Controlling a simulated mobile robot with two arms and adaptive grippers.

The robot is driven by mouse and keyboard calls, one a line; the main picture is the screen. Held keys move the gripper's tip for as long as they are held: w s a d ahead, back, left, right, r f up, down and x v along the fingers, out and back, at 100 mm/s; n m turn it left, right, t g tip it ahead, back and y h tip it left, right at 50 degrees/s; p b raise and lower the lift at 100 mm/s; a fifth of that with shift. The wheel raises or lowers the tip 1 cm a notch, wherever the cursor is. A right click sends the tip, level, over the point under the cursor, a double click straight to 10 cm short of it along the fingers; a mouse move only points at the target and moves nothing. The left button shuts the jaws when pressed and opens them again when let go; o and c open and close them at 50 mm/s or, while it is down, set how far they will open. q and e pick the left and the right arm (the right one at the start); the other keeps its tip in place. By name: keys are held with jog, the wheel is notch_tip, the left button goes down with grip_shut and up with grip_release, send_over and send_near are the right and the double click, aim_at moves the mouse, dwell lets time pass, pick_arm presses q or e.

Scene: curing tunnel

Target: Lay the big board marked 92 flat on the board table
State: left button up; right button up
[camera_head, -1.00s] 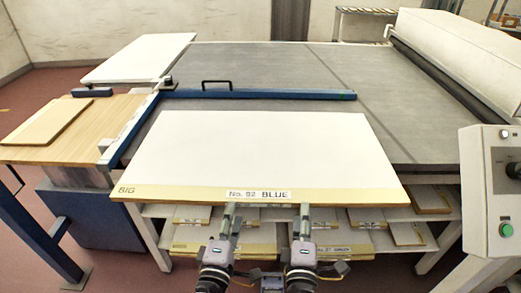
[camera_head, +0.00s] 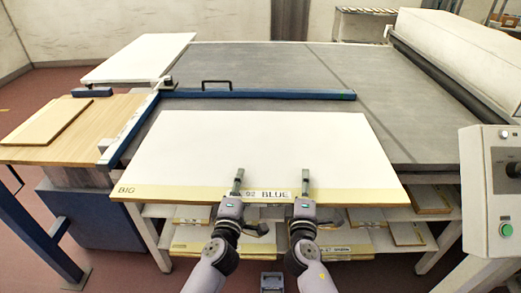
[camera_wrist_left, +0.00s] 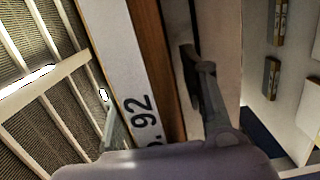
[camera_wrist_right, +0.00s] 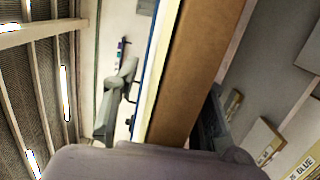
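The big board (camera_head: 250,150) is white with a yellow front strip marked BIG and a label ending "92 BLUE". It lies level in front of the blue beam, over the near part of the grey surface; its support is hidden. My left gripper (camera_head: 238,182) and right gripper (camera_head: 304,186) are at its front edge, either side of the label. In the left wrist view the label and brown board edge (camera_wrist_left: 165,70) lie between open fingers. In the right wrist view the board edge (camera_wrist_right: 185,75) lies between the fingers, with a gap at the left finger.
A wooden table (camera_head: 105,125) with a thin board (camera_head: 45,120) stands at left, a white-topped table (camera_head: 140,57) behind it. A blue beam (camera_head: 260,94) with a handle crosses the grey surface (camera_head: 290,65). Shelves below hold several boards. A control box (camera_head: 492,180) stands at right.

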pick_arm(q)
grip_shut()
pick_arm(e)
grip_shut()
dwell(0.6)
pick_arm(q)
jog(key=shift+w+r, duration=0.1)
jog(key=shift+r, duration=0.25)
pick_arm(e)
jog(key=shift+w+r, duration=0.1)
jog(key=shift+r, duration=0.2)
